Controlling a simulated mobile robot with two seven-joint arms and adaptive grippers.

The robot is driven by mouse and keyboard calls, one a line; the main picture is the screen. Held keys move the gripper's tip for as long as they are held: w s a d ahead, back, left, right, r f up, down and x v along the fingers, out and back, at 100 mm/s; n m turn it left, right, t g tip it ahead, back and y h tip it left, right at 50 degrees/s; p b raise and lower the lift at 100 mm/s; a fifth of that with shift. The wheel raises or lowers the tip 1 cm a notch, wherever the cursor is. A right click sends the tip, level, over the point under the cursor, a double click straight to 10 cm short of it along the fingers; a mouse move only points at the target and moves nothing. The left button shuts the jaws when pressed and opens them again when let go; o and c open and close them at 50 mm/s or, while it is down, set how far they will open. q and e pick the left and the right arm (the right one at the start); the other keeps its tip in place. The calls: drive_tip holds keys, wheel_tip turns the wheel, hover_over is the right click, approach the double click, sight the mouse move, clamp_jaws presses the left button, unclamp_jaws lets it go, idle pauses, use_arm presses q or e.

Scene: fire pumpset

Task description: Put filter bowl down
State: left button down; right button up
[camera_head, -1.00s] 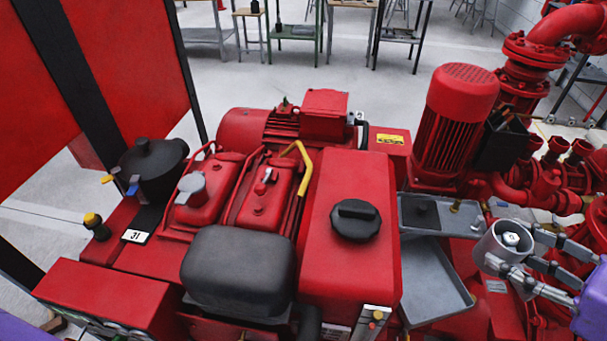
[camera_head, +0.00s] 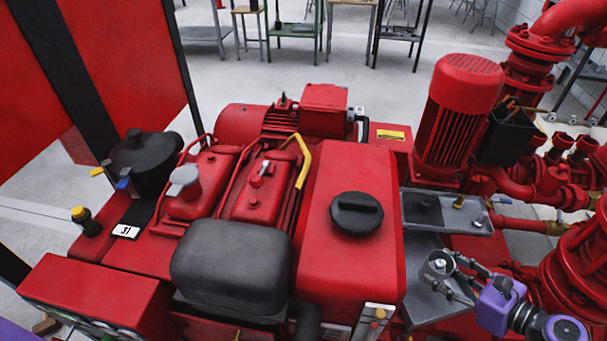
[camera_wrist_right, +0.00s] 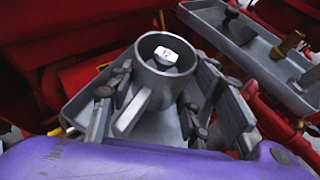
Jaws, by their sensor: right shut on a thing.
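The filter bowl (camera_head: 437,266) is a small grey cup with a round open rim. It also shows in the right wrist view (camera_wrist_right: 140,82), with a light piece marked with a number inside. My right gripper (camera_head: 449,274) is shut on the bowl, with fingers on both sides of it. The bowl is roughly upright over the lower grey tray (camera_head: 418,249). I cannot tell whether its base touches the tray. My left gripper is not in view.
A smaller grey tray (camera_head: 418,212) with small parts sits just behind. The red tank (camera_head: 350,275) with a black cap (camera_head: 356,214) stands left of the lower tray. Red pump pipework (camera_head: 580,262) crowds the right side.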

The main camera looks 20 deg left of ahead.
wheel_tip(320, 180, down, 4)
drive_tip(key=shift+r+b, duration=0.1)
drive_tip(key=shift+b, duration=0.6)
drive_tip(key=shift+f, duration=0.35)
drive_tip(key=shift+w+r, duration=0.1)
drive_tip(key=shift+r, duration=0.05)
drive_tip(key=shift+f, duration=0.2)
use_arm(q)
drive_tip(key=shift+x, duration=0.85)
use_arm(e)
drive_tip(key=o, duration=1.3)
